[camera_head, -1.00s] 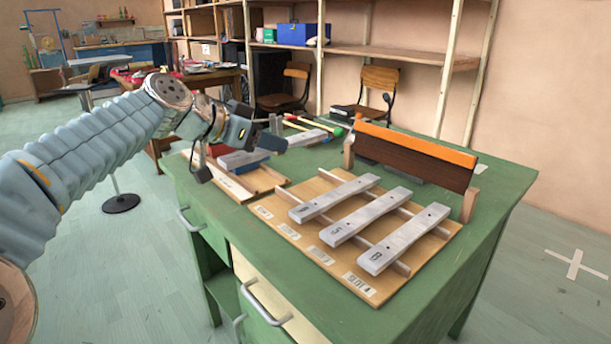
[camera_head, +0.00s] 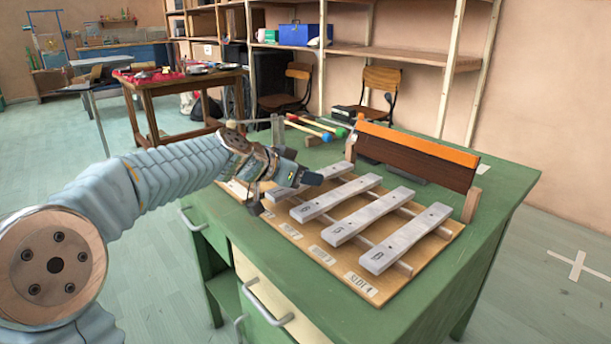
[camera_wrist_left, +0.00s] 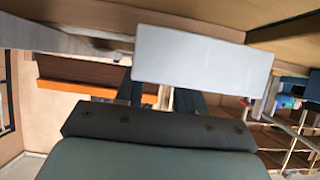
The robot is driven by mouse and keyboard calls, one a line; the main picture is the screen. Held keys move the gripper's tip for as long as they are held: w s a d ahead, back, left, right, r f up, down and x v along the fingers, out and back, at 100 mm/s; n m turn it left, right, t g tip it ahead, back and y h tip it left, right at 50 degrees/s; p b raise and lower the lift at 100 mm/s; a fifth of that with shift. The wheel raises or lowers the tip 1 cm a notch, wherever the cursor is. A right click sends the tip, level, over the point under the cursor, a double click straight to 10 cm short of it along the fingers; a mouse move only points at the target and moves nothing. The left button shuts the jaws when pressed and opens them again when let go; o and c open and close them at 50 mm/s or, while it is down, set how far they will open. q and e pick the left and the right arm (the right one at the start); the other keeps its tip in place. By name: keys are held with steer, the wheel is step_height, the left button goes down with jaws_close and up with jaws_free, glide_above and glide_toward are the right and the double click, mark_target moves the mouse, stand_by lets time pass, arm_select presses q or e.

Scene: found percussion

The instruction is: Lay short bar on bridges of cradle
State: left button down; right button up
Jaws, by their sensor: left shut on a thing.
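My left gripper (camera_head: 308,180) is shut on a pale grey metal bar (camera_head: 337,168) over the left end of the cradle (camera_head: 348,280), a flat wooden board with slot labels and two thin wooden bridges (camera_head: 403,268). The gripper hides the middle of this bar. The bar's pale face also fills the upper middle of the left wrist view (camera_wrist_left: 203,60), across the fingers. I cannot tell whether it touches the bridges. Three numbered grey bars lie side by side across the bridges to its right; the nearest is this one (camera_head: 405,238). My right gripper is not in view.
A dark brown board with an orange top (camera_head: 418,157) stands upright between wooden posts behind the cradle. Mallets with coloured heads (camera_head: 318,130) lie at the back of the green table (camera_head: 485,220).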

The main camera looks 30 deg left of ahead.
arm_select(q)
steer(key=shift+f+b, duration=0.15)
steer(key=shift+b, duration=0.15)
steer(key=c, duration=0.7)
jaws_free()
steer(key=shift+p, duration=0.65)
steer(key=b+v, duration=0.1)
steer(key=v, duration=0.2)
steer(key=b+v, duration=0.1)
steer(key=v, duration=0.2)
steer(key=shift+s+d+f, duration=0.15)
steer(key=shift+s+f, duration=0.05)
steer(key=shift+f, duration=0.05)
steer(key=v, duration=0.8)
